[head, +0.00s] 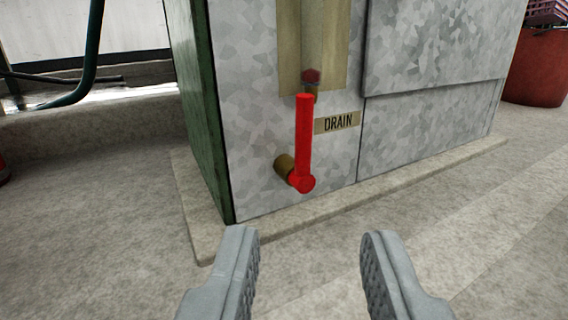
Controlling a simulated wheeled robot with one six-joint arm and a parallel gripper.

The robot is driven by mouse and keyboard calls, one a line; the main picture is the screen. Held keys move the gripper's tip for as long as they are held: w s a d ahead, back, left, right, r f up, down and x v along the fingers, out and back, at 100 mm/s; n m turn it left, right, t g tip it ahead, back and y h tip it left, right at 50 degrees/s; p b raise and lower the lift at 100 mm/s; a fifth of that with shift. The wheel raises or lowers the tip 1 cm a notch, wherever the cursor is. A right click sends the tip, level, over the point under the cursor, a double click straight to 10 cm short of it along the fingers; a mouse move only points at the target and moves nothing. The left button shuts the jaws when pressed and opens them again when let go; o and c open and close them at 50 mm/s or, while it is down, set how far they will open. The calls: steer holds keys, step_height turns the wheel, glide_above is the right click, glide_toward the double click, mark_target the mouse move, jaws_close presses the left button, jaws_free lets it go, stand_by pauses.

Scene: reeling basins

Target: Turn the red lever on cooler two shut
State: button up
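The red lever (303,140) stands nearly upright on the lower front of a galvanized metal cabinet (430,130). Its round pivot is at the bottom, beside a short brass pipe stub (285,166). A label reading "DRAIN" (338,123) is just right of the lever. No cooler number shows in this view. My gripper (312,250) is open and empty, its two grey fingers spread apart. It is in front of and below the lever, touching nothing.
The cabinet has a green left side (200,110) and sits on a low concrete plinth (195,215). A reddish-brown pot (538,66) stands at the far right. A dark green pipe (92,50) bends down at the upper left. The floor in front is clear.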

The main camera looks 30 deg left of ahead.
mark_target(304, 123)
steer(key=x, duration=1.7)
steer(key=shift+w+a, duration=0.1)
steer(key=shift+a, duration=0.05)
jaws_close()
